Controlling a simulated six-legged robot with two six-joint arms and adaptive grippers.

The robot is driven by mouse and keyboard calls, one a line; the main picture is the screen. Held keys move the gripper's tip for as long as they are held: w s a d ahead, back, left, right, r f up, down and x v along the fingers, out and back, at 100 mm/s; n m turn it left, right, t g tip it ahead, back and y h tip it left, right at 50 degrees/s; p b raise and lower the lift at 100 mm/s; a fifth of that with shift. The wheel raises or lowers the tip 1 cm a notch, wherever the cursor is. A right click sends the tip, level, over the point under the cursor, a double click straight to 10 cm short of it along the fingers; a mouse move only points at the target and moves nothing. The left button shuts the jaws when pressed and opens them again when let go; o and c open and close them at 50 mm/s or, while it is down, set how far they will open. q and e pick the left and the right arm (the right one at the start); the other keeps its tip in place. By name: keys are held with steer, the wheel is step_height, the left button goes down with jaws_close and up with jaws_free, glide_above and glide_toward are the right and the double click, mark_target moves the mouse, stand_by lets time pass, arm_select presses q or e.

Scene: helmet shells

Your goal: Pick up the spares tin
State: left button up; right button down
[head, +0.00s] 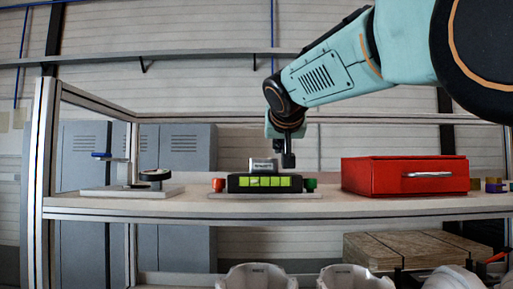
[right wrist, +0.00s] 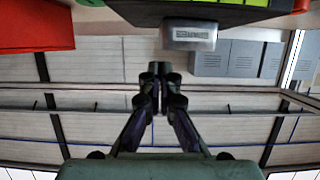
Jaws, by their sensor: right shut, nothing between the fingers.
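The spares tin appears to be the small silver-grey box with a pale label (head: 263,165); its lettering is too small to read. It stands on the shelf, partly hidden behind a black unit with bright green cells. It also shows in the right wrist view (right wrist: 189,35), upside down near the top. My right gripper (head: 288,160) points down just right of the tin in the head view, shut and empty. In the right wrist view its fingers (right wrist: 158,72) meet below the tin. Whether they touch the tin cannot be told. My left gripper is not in view.
The black unit with green cells (head: 252,184) has red and green end pieces. A red drawer box (head: 390,176) stands right of it on the shelf (head: 300,207). A fixture with a blue handle (head: 130,189) is at left. Bare shelf lies between these. White shells sit below.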

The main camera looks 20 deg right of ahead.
mark_target(264, 166)
steer(key=w, duration=0.1)
steer(key=w+d+p, duration=0.1)
steer(key=w, duration=0.1)
steer(key=w+p, duration=0.1)
steer(key=shift+w+d, duration=0.35)
steer(key=shift+w+r+p, duration=0.25)
steer(key=shift+w+p, duration=0.25)
steer(key=shift+p, duration=0.2)
steer(key=shift+w+d, duration=0.1)
steer(key=shift+w, duration=0.25)
steer(key=shift+w+d+f, duration=0.1)
steer(key=shift+w+f, duration=0.05)
steer(key=shift+f, duration=0.3)
steer(key=shift+w+d+f, duration=0.1)
steer(key=shift+w+f, duration=0.05)
steer(key=shift+f, duration=0.25)
steer(key=shift+w+f+b, duration=0.2)
steer(key=shift+f+b, duration=0.1)
steer(key=shift+f, duration=0.1)
steer(key=shift+s+a+r, duration=0.1)
steer(key=shift+s+a, duration=0.05)
steer(key=shift+s, duration=0.3)
steer(key=shift+w, duration=0.1)
